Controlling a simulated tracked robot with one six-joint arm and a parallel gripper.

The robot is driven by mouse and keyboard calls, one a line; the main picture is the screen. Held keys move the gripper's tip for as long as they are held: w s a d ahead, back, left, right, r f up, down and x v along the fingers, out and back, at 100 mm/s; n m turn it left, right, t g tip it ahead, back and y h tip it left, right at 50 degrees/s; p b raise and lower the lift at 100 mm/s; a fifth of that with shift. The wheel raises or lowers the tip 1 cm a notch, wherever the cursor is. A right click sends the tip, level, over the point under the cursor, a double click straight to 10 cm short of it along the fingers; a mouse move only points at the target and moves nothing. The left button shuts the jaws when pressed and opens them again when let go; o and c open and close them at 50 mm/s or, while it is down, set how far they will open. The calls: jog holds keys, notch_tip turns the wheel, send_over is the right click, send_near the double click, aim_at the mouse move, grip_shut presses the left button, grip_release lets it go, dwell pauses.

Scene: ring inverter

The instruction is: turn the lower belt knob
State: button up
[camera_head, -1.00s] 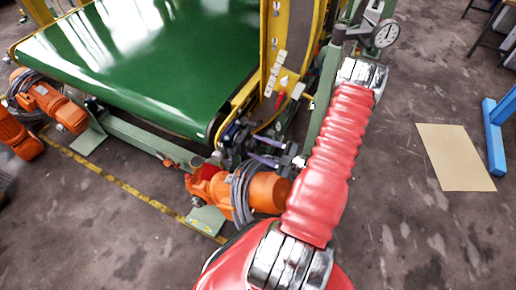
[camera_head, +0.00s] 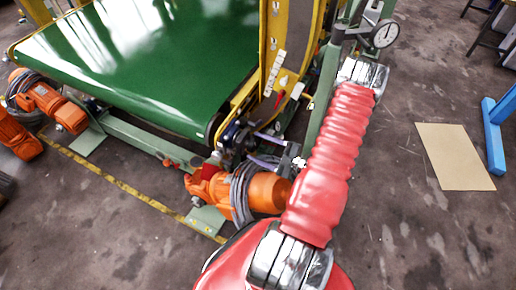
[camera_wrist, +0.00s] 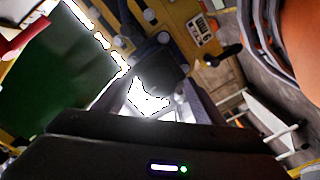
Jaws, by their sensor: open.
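My gripper (camera_head: 252,146) reaches left from the end of my red arm to dark fittings at the near corner of the green belt (camera_head: 150,60). Its two greyish fingers are apart, with a gap between them. In the wrist view the fingers of my gripper (camera_wrist: 163,92) point up the picture. A dark rounded part (camera_wrist: 160,68), which may be the lower belt knob, shows between or just beyond the fingertips. I cannot tell whether the fingers touch it. A bright white patch fills part of the gap, and the knob's turn angle cannot be read.
An orange motor (camera_head: 262,192) with coiled cable sits just below my gripper. The yellow frame (camera_head: 270,60) rises close by, and a dial gauge (camera_head: 385,33) stands near my arm. Open floor lies to the right, with a tan sheet (camera_head: 455,157) on it.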

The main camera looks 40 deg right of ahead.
jog(key=v, duration=1.3)
jog(key=shift+s, duration=0.3)
dwell(0.4)
